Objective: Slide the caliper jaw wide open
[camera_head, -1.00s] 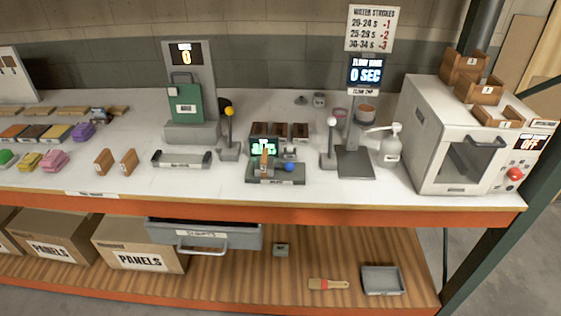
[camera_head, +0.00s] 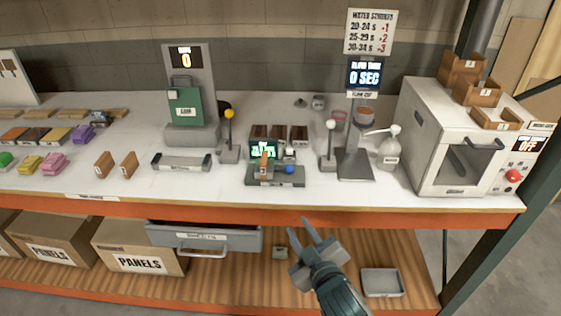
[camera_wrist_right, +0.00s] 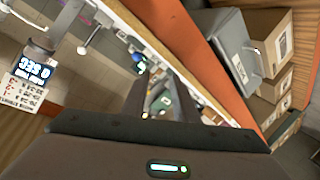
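The caliper (camera_head: 275,180) is a low grey device at the front middle of the bench, with a lit green display (camera_head: 264,149) and a blue knob (camera_head: 289,169). A wooden piece (camera_head: 264,170) stands upright at its left part; I cannot tell how far apart the jaws are. My left gripper is not in view.
A yellow-knobbed lever (camera_head: 229,130) stands left of the caliper and a white-knobbed lever (camera_head: 329,140) right of it. The bench's orange front edge (camera_head: 380,219) lies between my right gripper and the caliper. A grey drawer (camera_head: 205,237) sticks out below.

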